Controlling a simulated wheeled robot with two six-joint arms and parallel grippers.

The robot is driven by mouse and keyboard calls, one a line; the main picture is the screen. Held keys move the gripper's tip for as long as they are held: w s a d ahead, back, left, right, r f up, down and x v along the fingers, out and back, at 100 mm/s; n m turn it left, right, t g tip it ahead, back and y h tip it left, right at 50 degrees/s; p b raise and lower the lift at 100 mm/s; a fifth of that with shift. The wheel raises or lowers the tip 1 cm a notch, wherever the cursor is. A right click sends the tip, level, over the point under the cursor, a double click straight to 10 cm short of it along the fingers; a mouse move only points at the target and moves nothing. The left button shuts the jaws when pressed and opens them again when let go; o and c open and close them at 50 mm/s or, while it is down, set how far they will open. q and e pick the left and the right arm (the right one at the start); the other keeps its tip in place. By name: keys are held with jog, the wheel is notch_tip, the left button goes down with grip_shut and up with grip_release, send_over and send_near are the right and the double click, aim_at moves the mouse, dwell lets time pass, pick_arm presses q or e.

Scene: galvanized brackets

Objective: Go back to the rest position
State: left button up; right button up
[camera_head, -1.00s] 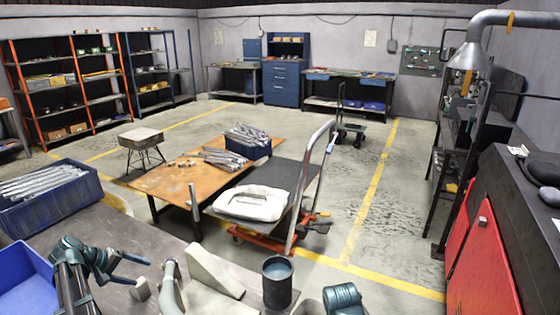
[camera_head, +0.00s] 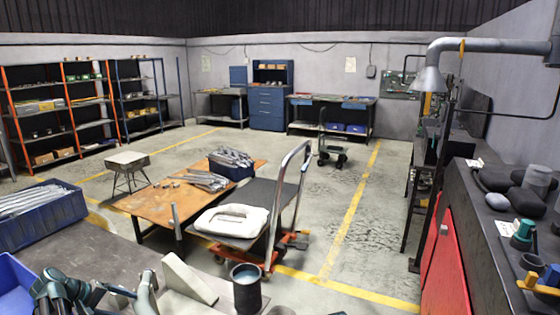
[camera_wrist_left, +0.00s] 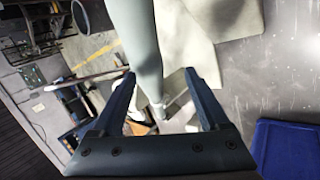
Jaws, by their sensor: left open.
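My left gripper (camera_head: 118,292) is low at the left of the head view, above the near dark worktop (camera_head: 95,250). In the left wrist view my left gripper (camera_wrist_left: 159,78) has its two blue fingers wide apart. A pale, smooth tube-like shape (camera_wrist_left: 143,45) passes across the gap between them; I cannot tell how far beyond the fingers it lies. Nothing is clamped in the jaws. My right gripper is not visible in either view.
A dark grey cup (camera_head: 246,290), a pale wedge block (camera_head: 187,279) and a blue bin (camera_head: 14,280) stand nearby. A blue crate of metal bars (camera_head: 50,222) is at left. Beyond are a trolley (camera_head: 300,175) and an orange-topped table (camera_head: 155,203). Open floor lies behind.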

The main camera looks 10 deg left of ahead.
pick_arm(q)
jog(key=w+d+f+m+g, duration=0.1)
jog(key=d+f+m+g, duration=0.15)
jog(key=d, duration=1.15)
jog(key=w+d+f+m+g, duration=0.1)
jog(key=d+m+g, duration=0.25)
jog(key=d, duration=1.05)
jog(key=s+d+m+y, duration=0.3)
jog(key=s+d, duration=0.3)
jog(key=d, duration=0.5)
jog(key=s+d+f+m+y, duration=0.1)
jog(key=s+d+m, duration=0.5)
jog(key=d, duration=0.6)
jog(key=shift+s+f+g+y, duration=0.25)
jog(key=shift+s+g+y, duration=0.25)
jog(key=shift+y, duration=0.4)
jog(key=shift+s, duration=0.1)
